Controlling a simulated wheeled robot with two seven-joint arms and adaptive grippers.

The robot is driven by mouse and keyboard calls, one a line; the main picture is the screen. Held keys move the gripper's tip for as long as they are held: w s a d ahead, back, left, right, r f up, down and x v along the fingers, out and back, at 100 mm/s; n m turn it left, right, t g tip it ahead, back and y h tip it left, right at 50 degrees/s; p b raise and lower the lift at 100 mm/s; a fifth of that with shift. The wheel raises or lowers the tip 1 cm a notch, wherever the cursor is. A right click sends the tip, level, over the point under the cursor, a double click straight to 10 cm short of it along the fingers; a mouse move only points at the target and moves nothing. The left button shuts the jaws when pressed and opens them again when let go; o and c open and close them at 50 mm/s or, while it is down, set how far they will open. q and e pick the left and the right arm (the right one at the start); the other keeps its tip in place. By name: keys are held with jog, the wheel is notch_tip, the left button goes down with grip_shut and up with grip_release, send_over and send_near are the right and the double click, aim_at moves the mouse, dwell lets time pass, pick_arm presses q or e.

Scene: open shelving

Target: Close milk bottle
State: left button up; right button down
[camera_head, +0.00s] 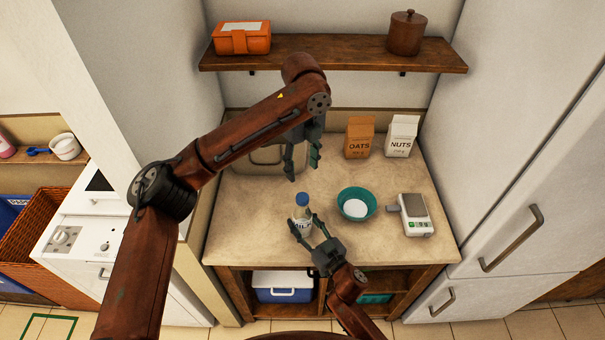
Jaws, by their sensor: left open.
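The milk bottle (302,213), white with a blue cap on its top (302,198), is upright near the front of the counter. My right gripper (303,219) comes from the front, with one finger on each side of the bottle's body, and looks closed on it. Its fingers hide part of the lower bottle. My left gripper (303,162) is open and empty, fingers pointing down, above and behind the bottle. It is apart from the cap. I cannot tell how tightly the cap sits.
A teal bowl (345,193) stands right of the bottle, with a white kitchen scale (416,225) farther right. An oats box (359,137) and a nuts box (401,136) stand at the back. A wooden shelf (335,57) hangs above. The left front counter is clear.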

jog(key=c, duration=1)
grip_release()
jog(key=v, duration=1.2)
jog(key=shift+s, duration=0.1)
